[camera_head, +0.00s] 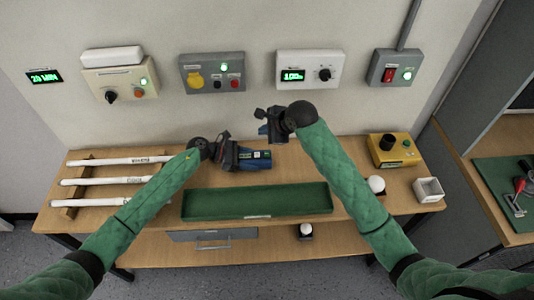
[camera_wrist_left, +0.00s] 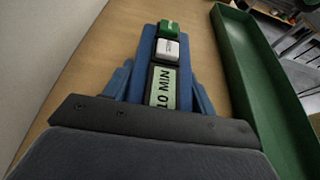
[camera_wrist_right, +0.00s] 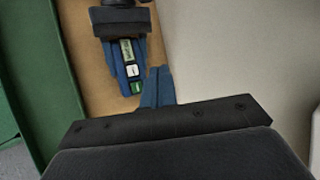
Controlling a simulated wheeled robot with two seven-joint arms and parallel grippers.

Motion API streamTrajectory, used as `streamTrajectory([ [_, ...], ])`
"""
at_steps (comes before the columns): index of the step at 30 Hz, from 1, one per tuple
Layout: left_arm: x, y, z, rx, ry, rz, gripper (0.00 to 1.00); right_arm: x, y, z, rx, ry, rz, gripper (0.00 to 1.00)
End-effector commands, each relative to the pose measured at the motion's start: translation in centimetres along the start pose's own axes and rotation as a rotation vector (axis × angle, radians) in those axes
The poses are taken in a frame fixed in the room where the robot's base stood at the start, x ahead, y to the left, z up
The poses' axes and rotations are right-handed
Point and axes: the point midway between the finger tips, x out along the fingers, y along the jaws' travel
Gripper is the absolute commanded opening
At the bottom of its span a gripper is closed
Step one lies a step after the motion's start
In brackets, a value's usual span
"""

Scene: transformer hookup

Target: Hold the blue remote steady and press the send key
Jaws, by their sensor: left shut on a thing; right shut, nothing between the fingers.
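My left gripper (camera_head: 240,156) is shut around the remote's near end. In the left wrist view the remote (camera_wrist_left: 150,62) shows a display reading "10 MIN", a white key (camera_wrist_left: 167,49) and a green key (camera_wrist_left: 168,28) at its far end; the key labels are too small to read. My right gripper (camera_head: 264,125) is shut and empty, above and apart from the remote. In the right wrist view its closed fingers (camera_wrist_right: 157,88) appear beside the remote's key end (camera_wrist_right: 134,80).
A green tray (camera_head: 258,215) lies in front of the remote. White rods on a wooden rack (camera_head: 68,211) lie at left. Control boxes hang on the wall; a wall display (camera_head: 44,77) reads "20 MIN".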

Motion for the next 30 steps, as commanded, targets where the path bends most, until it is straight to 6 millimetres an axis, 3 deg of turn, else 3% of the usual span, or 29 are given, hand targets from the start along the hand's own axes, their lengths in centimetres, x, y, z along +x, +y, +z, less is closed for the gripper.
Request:
streamTrajectory([
  [6, 0.0, 0.0, 0.0, 0.000, 0.000, 0.000, 0.29, -0.8, 0.1, -1.3, 0.152, -0.005, -0.062, 0.00],
  [20, 0.0, 0.0, 0.0, 0.000, 0.000, 0.000, 0.29, -0.8, 0.1, -1.6, 0.174, -0.004, -0.071, 0.00],
  [30, 0.0, 0.0, 0.0, 0.000, 0.000, 0.000, 0.29, 1.3, 1.6, -2.8, 0.173, -0.002, -0.069, 0.00],
])
